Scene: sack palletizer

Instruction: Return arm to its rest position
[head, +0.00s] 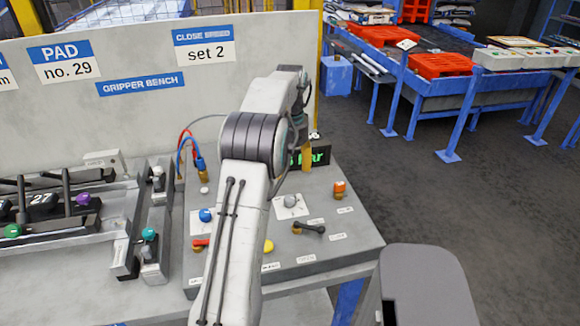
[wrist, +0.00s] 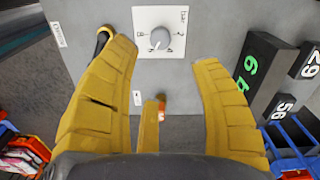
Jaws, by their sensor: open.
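My arm (head: 245,190) reaches up and forward over the grey control panel (head: 360,235) of the gripper bench, with its far end bent down at the back of the panel. My gripper (wrist: 163,55) shows in the wrist view as two yellow fingers spread apart, with nothing between them. A third yellow finger part stands lower between them. In the head view only a bit of yellow finger shows behind the arm. A grey dial (wrist: 160,39) on a white plate lies beyond the fingertips; I cannot tell the gap. The dial also shows in the head view (head: 290,203).
The panel carries a blue knob (head: 205,215), a yellow button (head: 268,246), an orange switch (head: 340,188) and a black lever (head: 310,228). A black display (wrist: 256,70) with green characters stands close to the right finger. Racks with gripper pads (head: 80,205) lie left.

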